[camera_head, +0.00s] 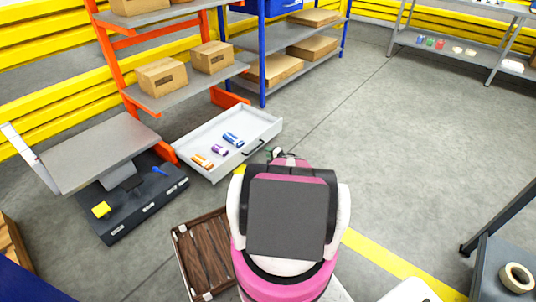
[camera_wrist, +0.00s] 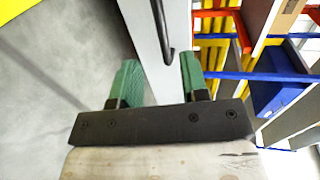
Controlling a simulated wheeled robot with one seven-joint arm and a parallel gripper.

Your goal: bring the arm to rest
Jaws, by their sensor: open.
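My gripper (camera_wrist: 158,64) has green fingers, spread apart with nothing held between them. In the wrist view the light drawer front (camera_wrist: 150,40) and its dark handle (camera_wrist: 166,35) appear between the fingers; I cannot tell whether they touch. In the head view my gripper (camera_head: 275,153) is mostly hidden by my own arm, just right of the drawer handle (camera_head: 254,147). The open grey drawer (camera_head: 190,145) holds orange, purple and blue cylinders (camera_head: 218,150). My pink and white arm reaches forward over the floor.
An orange rack (camera_head: 130,105) with boxes stands behind the drawer, beside a blue-framed shelf (camera_head: 262,75). A grey machine (camera_head: 100,155) is on the left, a brown crate (camera_head: 178,240) near my base. A dark-framed table (camera_head: 490,245) is at right. The floor (camera_head: 390,140) between is clear.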

